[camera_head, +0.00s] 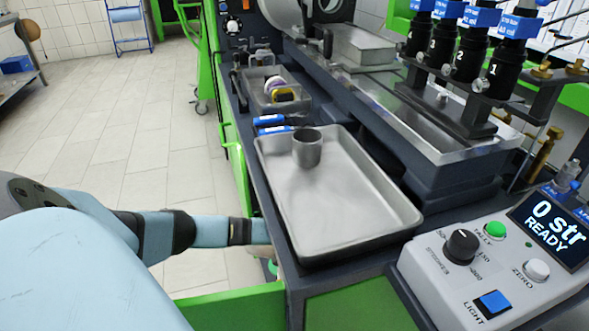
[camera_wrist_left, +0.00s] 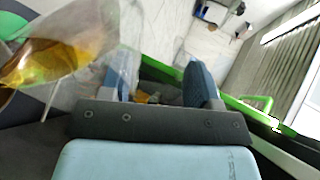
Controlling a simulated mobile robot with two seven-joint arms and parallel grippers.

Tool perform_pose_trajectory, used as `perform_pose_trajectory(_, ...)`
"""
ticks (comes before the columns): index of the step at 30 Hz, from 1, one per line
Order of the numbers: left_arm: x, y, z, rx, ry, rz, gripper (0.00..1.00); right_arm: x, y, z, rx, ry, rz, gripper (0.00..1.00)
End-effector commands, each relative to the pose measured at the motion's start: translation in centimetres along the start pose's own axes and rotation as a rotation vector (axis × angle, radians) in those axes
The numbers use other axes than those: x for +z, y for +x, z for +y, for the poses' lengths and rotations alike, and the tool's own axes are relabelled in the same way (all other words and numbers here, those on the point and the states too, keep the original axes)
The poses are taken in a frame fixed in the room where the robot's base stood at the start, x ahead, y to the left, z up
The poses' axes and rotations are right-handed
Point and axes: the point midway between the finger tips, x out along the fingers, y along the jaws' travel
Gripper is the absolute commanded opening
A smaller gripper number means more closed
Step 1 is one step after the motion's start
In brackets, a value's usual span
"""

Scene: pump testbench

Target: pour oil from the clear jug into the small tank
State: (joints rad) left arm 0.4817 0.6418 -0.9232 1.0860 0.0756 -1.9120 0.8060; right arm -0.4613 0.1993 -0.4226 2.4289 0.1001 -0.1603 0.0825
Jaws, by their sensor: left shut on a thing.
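The clear jug (camera_wrist_left: 62,62) with yellow-amber oil shows large and close at the left of the left wrist view, tilted in that picture. My left gripper (camera_wrist_left: 160,82) is shut on the jug, its two blue fingers apart; the exact grip is partly hidden behind the clear wall. In the head view my left arm comes in from the left and its hand ends low at the bench's left side, mostly hidden by the edge. The jug hardly shows there. I cannot tell which vessel is the small tank. My right gripper is not in view.
A metal tray (camera_head: 350,205) with a grey cup (camera_head: 307,147) lies on the bench. Behind are blue-labelled items (camera_head: 270,122) and a bin (camera_head: 252,98) of parts. A control box (camera_head: 430,275) reading "0 str READY" stands right. Black numbered cylinders (camera_head: 470,60) stand at the back right.

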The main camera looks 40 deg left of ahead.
Motion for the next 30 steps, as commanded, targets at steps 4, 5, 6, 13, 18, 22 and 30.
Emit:
perform_pose_trajectory(4,-0.04,-0.13,-0.06,-0.009,-0.001,0.0,0.14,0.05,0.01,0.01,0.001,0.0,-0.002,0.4)
perform_pose_trajectory(5,-0.04,-0.15,-0.06,-0.011,-0.001,0.0,0.14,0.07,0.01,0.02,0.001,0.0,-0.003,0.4)
perform_pose_trajectory(6,-0.04,-0.17,-0.06,-0.013,-0.001,0.0,0.14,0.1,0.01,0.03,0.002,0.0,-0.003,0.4)
perform_pose_trajectory(13,-0.04,-0.31,-0.04,-0.023,0.0,0.001,0.14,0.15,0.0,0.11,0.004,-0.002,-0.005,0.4)
perform_pose_trajectory(18,-0.04,-0.41,-0.03,-0.031,0.0,0.001,0.14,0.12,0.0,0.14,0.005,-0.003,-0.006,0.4)
perform_pose_trajectory(22,-0.04,-0.49,-0.04,-0.037,0.0,0.002,0.14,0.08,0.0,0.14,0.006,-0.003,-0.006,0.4)
perform_pose_trajectory(30,-0.04,-0.62,-0.06,-0.051,0.0,0.001,0.14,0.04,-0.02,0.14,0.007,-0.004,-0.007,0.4)
